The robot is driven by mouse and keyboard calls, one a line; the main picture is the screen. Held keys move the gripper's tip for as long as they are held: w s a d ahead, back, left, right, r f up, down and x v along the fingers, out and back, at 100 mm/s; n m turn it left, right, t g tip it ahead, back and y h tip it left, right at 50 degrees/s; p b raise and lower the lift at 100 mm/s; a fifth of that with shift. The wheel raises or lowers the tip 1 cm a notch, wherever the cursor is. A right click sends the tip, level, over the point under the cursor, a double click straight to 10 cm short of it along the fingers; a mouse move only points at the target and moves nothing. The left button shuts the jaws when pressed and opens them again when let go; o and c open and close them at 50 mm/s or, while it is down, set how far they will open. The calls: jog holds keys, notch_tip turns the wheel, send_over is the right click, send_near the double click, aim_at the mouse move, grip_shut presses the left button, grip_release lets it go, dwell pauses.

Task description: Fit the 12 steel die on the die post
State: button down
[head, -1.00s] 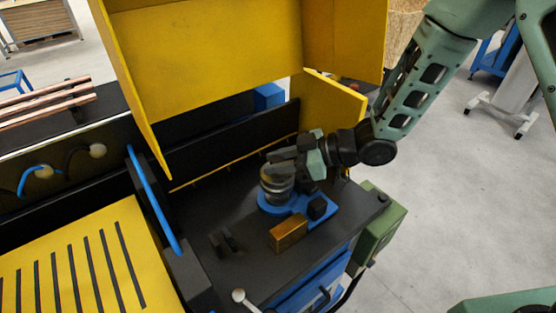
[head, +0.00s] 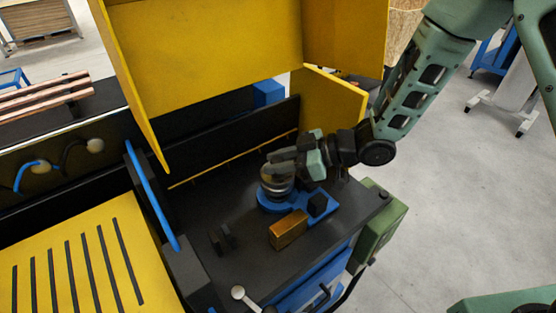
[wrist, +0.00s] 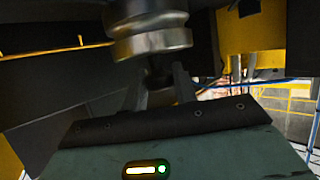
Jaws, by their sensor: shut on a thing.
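The steel die (head: 277,181) shows as a round, shiny metal body above a blue base plate (head: 266,204) on the dark machine top. My gripper (head: 281,162) comes in from the right, its fingers shut at the top of the die. In the wrist view, the fingers (wrist: 160,88) reach toward the stepped round steel (wrist: 152,38), with a dark part between them. The die post cannot be told apart from the die, and its fit there is hidden. The number on the die cannot be read.
A brass-coloured block (head: 288,230) and a dark block (head: 318,204) stand close in front of the base. Small dark upright parts (head: 222,238) are to the left. A yellow guard (head: 334,100) rises behind. The machine top between is bare.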

jog(key=shift+f+b, duration=0.95)
jog(key=shift+f, duration=0.4)
jog(key=c, duration=1.1)
grip_release()
jog(key=shift+o, duration=0.4)
jog(key=shift+f, duration=0.1)
jog(key=b+v, duration=0.1)
jog(key=v, duration=1.6)
jog(key=shift+d+b, duration=0.2)
jog(key=shift+b, duration=0.2)
